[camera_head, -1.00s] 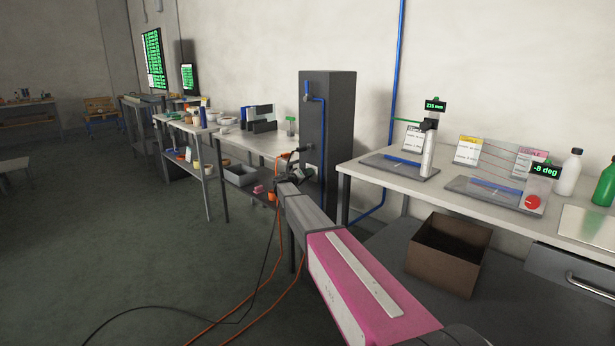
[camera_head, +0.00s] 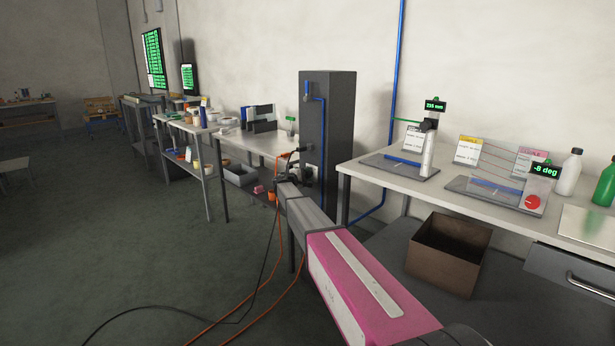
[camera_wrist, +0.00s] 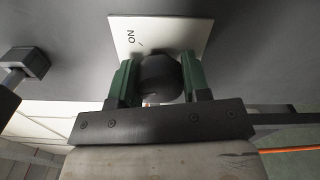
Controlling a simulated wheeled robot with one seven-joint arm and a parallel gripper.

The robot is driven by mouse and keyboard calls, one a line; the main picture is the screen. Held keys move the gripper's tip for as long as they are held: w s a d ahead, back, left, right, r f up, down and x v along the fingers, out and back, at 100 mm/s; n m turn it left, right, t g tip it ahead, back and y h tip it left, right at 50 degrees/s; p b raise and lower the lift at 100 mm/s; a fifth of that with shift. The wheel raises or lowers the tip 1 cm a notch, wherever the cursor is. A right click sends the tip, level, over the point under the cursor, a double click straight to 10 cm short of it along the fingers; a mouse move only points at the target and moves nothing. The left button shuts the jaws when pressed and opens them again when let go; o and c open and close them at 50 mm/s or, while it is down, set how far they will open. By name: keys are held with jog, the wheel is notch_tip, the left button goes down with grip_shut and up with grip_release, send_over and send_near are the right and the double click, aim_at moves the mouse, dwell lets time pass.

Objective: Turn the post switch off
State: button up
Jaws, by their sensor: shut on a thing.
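The post (camera_head: 339,130) is a tall dark grey column between the benches. In the wrist view a white switch plate (camera_wrist: 190,32) marked "ON" is on its grey face (camera_wrist: 252,55). A dark round switch knob (camera_wrist: 161,76) stands out from the plate. My gripper (camera_wrist: 160,80) has its two green fingers on either side of the knob and is shut on it. The "ON" mark lies left of the knob; part of the plate is hidden by the knob and fingers. In the head view my gripper (camera_head: 303,174) is at the post's lower front, too small for detail.
A dark plug-like fitting (camera_wrist: 22,65) is left of the plate. Orange (camera_head: 281,240) and black cables hang beside my arm. A bench with gauges (camera_head: 375,172) is right of the post, a cluttered bench (camera_head: 240,140) left. A brown box (camera_head: 440,262) sits below right.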

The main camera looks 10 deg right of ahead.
jog(key=shift+n, duration=1.7)
jog(key=o, duration=0.9)
jog(key=shift+o, duration=0.2)
jog(key=v, duration=1.1)
